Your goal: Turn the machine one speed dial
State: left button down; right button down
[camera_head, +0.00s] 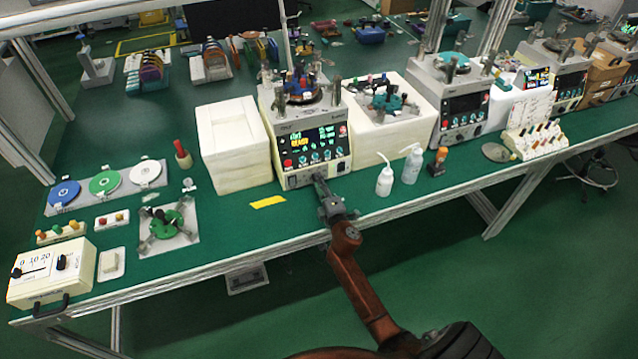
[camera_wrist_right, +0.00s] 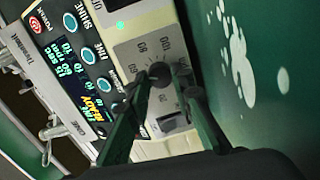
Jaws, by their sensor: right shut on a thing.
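Machine one (camera_head: 312,165) is a pale benchtop machine with a lit black display panel, standing at the front of the green bench. Its speed dial, a dark knob (camera_wrist_right: 159,71), sits on a grey plate with a printed number scale in the right wrist view. My right gripper (camera_head: 320,183) reaches up to the lower front of the machine from the bench's front edge. In the wrist view its two fingers (camera_wrist_right: 168,78) are closed on the knob from both sides. The fingers hide part of the knob and the scale. In the head view the dial is hidden behind the gripper. My left gripper is not in view.
White foam blocks (camera_head: 233,150) stand left of the machine. Two white bottles (camera_head: 384,181) stand to its right, near the front edge. A yellow strip (camera_head: 268,202) lies on clear bench left of my gripper. A row of blue buttons (camera_wrist_right: 87,55) is close to the dial.

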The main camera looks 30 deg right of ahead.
jog(key=c, duration=1.7)
grip_release()
jog(key=v, duration=1.2)
jog(key=shift+f, duration=0.1)
